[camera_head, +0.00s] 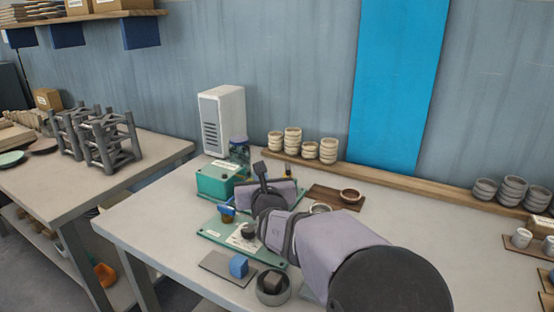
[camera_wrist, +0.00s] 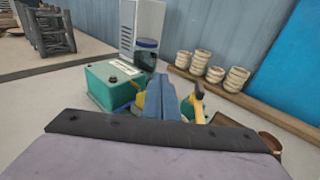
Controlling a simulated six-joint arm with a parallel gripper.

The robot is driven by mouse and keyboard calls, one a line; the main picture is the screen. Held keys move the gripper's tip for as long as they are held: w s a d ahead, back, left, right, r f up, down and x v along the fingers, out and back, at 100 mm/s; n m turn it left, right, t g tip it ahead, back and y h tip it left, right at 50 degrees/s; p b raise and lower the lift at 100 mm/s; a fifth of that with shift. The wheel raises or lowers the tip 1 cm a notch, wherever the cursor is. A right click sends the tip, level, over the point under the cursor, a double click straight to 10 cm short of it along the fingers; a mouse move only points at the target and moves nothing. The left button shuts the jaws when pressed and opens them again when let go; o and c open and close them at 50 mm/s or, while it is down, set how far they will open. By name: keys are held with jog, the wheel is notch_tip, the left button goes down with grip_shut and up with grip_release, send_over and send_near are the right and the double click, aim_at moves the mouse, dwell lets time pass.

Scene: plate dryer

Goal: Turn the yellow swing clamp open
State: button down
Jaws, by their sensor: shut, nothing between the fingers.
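My gripper (camera_wrist: 165,92) is shut and empty in the wrist view, its blue-grey fingers together. A yellow part (camera_wrist: 198,92), which looks like the swing clamp, shows close to the right of the fingers. Another yellow piece (camera_wrist: 138,99) shows at their left. The fingers hide what lies between, so I cannot tell whether both belong to one clamp or whether the fingers touch it. In the head view my wrist hangs over the green base plate (camera_head: 214,231) and hides most of the clamp area; the fingertips cannot be made out there.
A teal box (camera_head: 216,180) stands behind, with a jar (camera_head: 239,150) and a white vented unit (camera_head: 221,120) beyond. A blue block (camera_head: 239,266) and a round grey bowl (camera_head: 273,290) are in front. A brown tray (camera_head: 325,196) with a small bowl lies to the right.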

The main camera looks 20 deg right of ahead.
jog(key=w+a+r+m+g+h+p, duration=0.2)
jog(key=w+a+r+m+p, duration=0.9)
jog(key=p, duration=1)
jog(key=s+d+f+m+g+h, duration=0.1)
jog(key=s+d+m+g+h, duration=0.45)
jog(key=m, duration=0.95)
jog(key=s+f+m+g+y, duration=0.2)
jog(key=s+f+m+g, duration=0.3)
jog(key=m, duration=0.8)
jog(key=s+g, duration=0.1)
jog(key=s, duration=0.2)
jog(key=shift+s+d+y, duration=0.2)
jog(key=shift+d+y, duration=0.05)
jog(key=shift+y, duration=0.1)
jog(key=shift+d, duration=0.1)
